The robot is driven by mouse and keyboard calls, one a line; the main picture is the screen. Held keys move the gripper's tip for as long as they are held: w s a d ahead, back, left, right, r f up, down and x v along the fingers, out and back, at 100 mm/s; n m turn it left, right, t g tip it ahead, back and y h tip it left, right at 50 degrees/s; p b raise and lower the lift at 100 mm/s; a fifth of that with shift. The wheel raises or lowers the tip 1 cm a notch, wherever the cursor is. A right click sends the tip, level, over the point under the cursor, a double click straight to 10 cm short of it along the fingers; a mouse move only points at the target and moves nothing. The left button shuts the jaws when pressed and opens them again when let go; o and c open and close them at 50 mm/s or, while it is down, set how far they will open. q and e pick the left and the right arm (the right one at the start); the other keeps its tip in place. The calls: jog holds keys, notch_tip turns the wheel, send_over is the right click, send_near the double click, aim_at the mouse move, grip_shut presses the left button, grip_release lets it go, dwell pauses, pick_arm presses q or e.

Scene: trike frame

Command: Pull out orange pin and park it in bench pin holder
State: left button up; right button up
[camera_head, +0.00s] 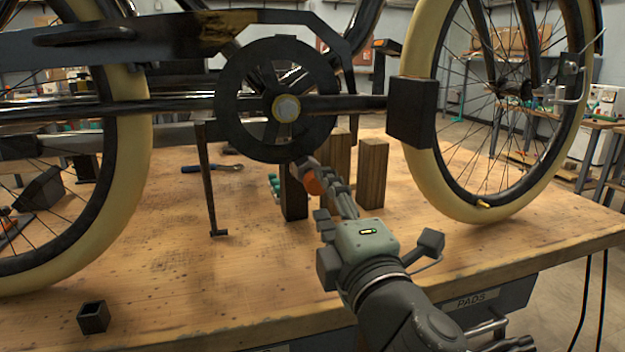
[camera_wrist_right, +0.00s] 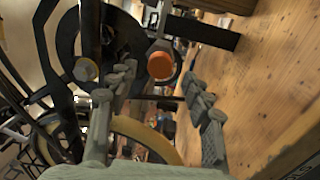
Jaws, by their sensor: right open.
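The orange pin (camera_head: 313,183) shows its round orange end just below the dark chainring of the trike frame, with a grey collar behind it. In the right wrist view the orange pin (camera_wrist_right: 160,66) lies ahead, between the lines of the two fingers. My right gripper (camera_head: 332,184) is open, reaching in from the front right, with its fingertips close to the pin's end. In its wrist view the right gripper (camera_wrist_right: 160,84) has a wide empty gap. Contact cannot be told. A small dark square open-topped holder (camera_head: 93,318) stands at the bench's front left. My left gripper is not in view.
The dark chainring (camera_head: 232,100) and pale-tyred wheels (camera_head: 440,165) crowd the space above the bench (camera_head: 160,260). Wooden blocks (camera_head: 372,172) stand behind my right gripper. A thin stand leg (camera_head: 208,190) drops between pin and holder. The front middle bench is clear.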

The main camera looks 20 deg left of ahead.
aim_at(310, 170)
jog(key=x, duration=0.6)
jog(key=shift+w+a, duration=0.25)
jog(key=shift+w, duration=0.1)
jog(key=shift+w+a+r, duration=0.1)
jog(key=shift+w+a, duration=0.25)
jog(key=shift+w, duration=0.15)
jog(key=shift+w+a, duration=0.1)
jog(key=shift+w, duration=0.15)
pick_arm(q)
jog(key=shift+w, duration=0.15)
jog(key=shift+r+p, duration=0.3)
pick_arm(e)
jog(key=shift+c, duration=0.5)
grip_shut()
jog(key=o, duration=0.5)
grip_release()
jog(key=shift+o, duration=0.2)
